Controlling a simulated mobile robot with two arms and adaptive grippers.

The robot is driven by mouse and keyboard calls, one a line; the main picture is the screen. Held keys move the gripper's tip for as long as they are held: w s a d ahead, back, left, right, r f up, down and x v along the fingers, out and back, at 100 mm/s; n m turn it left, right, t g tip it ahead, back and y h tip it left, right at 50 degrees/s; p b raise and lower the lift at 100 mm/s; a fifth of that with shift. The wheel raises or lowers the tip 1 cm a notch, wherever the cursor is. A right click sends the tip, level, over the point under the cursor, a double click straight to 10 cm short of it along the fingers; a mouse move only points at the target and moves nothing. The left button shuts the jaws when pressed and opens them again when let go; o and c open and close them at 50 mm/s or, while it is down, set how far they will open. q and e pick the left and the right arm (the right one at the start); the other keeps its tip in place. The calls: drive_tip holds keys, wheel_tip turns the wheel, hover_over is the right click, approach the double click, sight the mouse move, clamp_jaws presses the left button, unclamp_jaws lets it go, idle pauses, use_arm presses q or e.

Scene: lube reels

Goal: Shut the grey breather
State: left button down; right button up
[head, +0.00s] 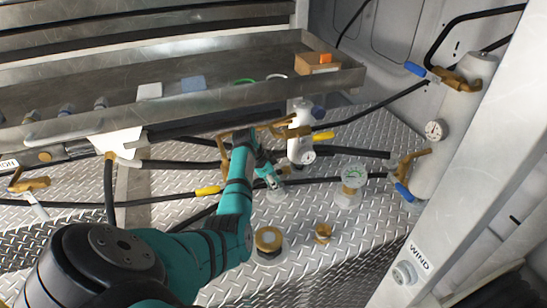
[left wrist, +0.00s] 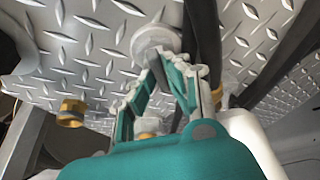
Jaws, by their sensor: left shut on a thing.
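The grey breather (head: 277,195) is a small pale round fitting on the diamond-plate floor, partly hidden by my left gripper in the head view. In the left wrist view its round grey body (left wrist: 155,38) stands at the top middle, right at my fingertips. My left gripper (head: 270,180) reaches down to it from the teal arm. In the left wrist view the teal fingers (left wrist: 168,58) come together on the breather's edge. The exact contact is partly hidden. My right gripper is in neither view.
A brass-capped fitting (head: 268,239) and a small brass fitting (head: 322,233) stand in front. A clear-topped gauge (head: 352,179) is to the right. Black hoses, a white upright valve body (head: 301,133) and a metal tray (head: 200,112) crowd the space behind. A white post (head: 440,190) bounds the right.

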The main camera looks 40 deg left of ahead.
use_arm(q)
drive_tip(key=shift+s+d+f, duration=0.1)
drive_tip(key=shift+f, duration=0.05)
drive_tip(key=c, duration=1.4)
unclamp_jaws()
drive_tip(key=shift+c, duration=0.2)
drive_tip(key=shift+o, duration=0.4)
